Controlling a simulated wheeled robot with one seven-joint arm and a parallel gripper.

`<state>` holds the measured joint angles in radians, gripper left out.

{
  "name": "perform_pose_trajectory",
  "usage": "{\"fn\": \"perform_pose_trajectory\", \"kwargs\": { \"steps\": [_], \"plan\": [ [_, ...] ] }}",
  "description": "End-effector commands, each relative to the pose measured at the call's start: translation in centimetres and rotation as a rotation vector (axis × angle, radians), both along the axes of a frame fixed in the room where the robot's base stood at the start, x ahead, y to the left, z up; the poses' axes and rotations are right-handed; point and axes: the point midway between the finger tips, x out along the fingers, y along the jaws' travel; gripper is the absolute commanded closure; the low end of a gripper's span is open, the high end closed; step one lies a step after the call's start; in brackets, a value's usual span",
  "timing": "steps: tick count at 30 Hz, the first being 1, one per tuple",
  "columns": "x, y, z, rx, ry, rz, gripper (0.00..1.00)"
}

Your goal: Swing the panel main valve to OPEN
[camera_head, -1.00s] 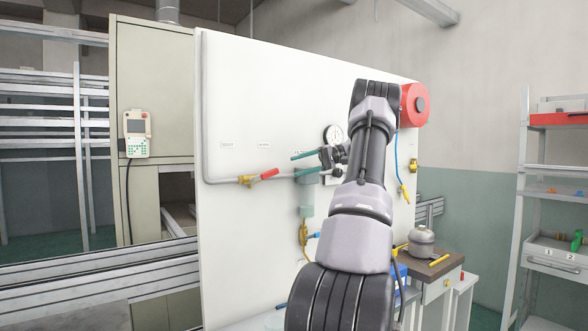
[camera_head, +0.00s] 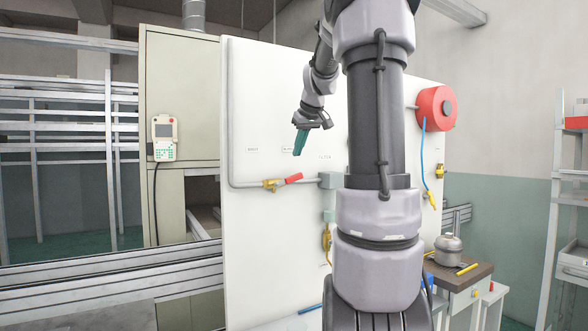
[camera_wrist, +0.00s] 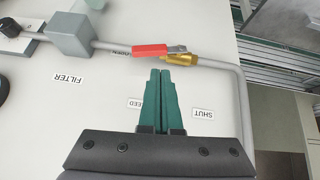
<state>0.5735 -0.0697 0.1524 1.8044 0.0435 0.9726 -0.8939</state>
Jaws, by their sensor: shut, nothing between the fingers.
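The main valve has a red lever (camera_head: 293,179) and a brass body (camera_head: 271,185) on a grey pipe across the white panel. The lever lies roughly along the pipe, its free end to the right and slightly raised. In the wrist view the red lever (camera_wrist: 150,50) and brass body (camera_wrist: 178,58) lie just beyond my fingertips. My gripper (camera_head: 299,150) points downward above the lever, its teal fingers together and empty. In the wrist view my gripper (camera_wrist: 160,72) appears close to the lever; contact is not clear.
The grey pipe (camera_head: 245,186) bends upward at the panel's left. A grey filter box (camera_head: 329,180) sits right of the lever. My arm hides the panel's middle right. A red hose reel (camera_head: 436,108) hangs at the right edge.

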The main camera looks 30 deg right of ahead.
Motion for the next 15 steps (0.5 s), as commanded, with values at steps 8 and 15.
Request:
{"fn": "perform_pose_trajectory", "kwargs": {
  "steps": [8,15],
  "plan": [
    [-1.4,1.4,4.1,-0.188,-0.165,0.008,1.00],
    [0.5,0.9,2.2,-0.192,-0.165,0.009,1.00]
  ]
}}
